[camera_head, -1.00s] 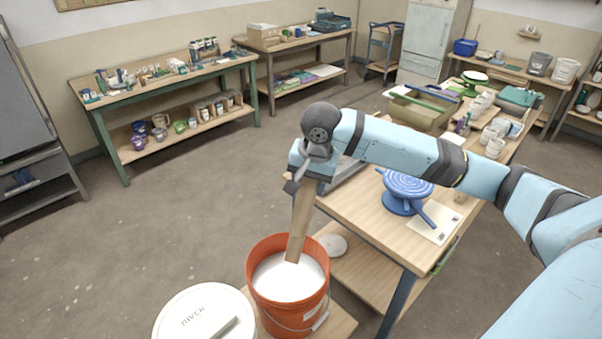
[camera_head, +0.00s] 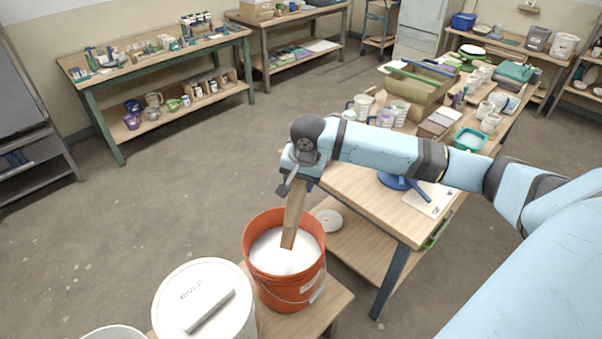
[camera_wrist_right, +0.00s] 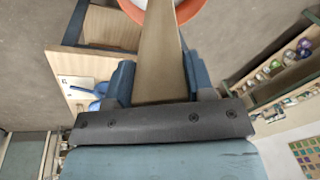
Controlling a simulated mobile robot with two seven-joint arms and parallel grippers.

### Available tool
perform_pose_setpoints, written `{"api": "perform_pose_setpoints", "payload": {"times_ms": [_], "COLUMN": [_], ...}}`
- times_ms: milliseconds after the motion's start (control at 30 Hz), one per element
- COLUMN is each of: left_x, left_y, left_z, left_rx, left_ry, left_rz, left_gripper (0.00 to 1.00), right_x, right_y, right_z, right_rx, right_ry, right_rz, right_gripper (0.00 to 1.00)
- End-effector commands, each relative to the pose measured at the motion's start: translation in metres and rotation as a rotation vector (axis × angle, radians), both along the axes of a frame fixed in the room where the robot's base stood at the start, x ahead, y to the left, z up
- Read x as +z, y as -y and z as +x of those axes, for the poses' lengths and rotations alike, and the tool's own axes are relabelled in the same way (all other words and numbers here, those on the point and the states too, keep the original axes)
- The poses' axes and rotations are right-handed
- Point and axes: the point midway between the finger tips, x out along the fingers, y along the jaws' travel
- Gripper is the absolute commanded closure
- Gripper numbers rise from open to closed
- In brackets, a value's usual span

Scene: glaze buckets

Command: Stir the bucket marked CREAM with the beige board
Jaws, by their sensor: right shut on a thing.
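An orange bucket (camera_head: 285,289) of white liquid (camera_head: 278,262) stands on a low wooden stand. I cannot read a CREAM mark on it; a small pale label shows low on its right side. My right gripper (camera_head: 299,177) is above the bucket, shut on the beige board (camera_head: 293,215). The board hangs down, slightly tilted, and its lower end is in the white liquid. In the right wrist view the board (camera_wrist_right: 160,60) runs from between the fingers (camera_wrist_right: 158,88) toward the bucket's orange rim (camera_wrist_right: 187,10). My left gripper is not in view.
A white lidded bucket (camera_head: 205,305) marked RIVER stands left of the orange bucket, with another pale rim (camera_head: 113,333) at the bottom edge. A worktable (camera_head: 405,225) with a blue banding wheel (camera_head: 391,181) and a crowd of pots is close on the right. The floor at left is clear.

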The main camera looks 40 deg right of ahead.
Motion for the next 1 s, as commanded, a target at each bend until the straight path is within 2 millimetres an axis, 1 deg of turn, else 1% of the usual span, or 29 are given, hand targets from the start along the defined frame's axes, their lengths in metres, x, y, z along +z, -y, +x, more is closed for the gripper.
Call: {"api": "perform_pose_setpoints", "payload": {"times_ms": [33, 367, 700, 1000], "left_x": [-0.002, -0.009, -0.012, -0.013], "left_y": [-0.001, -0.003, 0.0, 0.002], "left_z": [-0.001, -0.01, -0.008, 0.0], "left_rx": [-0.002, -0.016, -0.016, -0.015], "left_ry": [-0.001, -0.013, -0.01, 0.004], "left_rz": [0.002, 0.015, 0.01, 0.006], "left_gripper": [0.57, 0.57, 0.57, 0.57], "right_x": [-0.006, -0.038, -0.072, -0.101], "right_y": [0.0, -0.001, -0.001, -0.001], "right_z": [0.001, 0.008, 0.014, 0.02], "right_rx": [-0.001, 0.0, -0.001, -0.001], "right_ry": [-0.001, 0.0, -0.001, 0.0], "right_rz": [0.002, 0.001, 0.001, 0.0], "right_gripper": [0.84, 0.84, 0.84, 0.84]}}
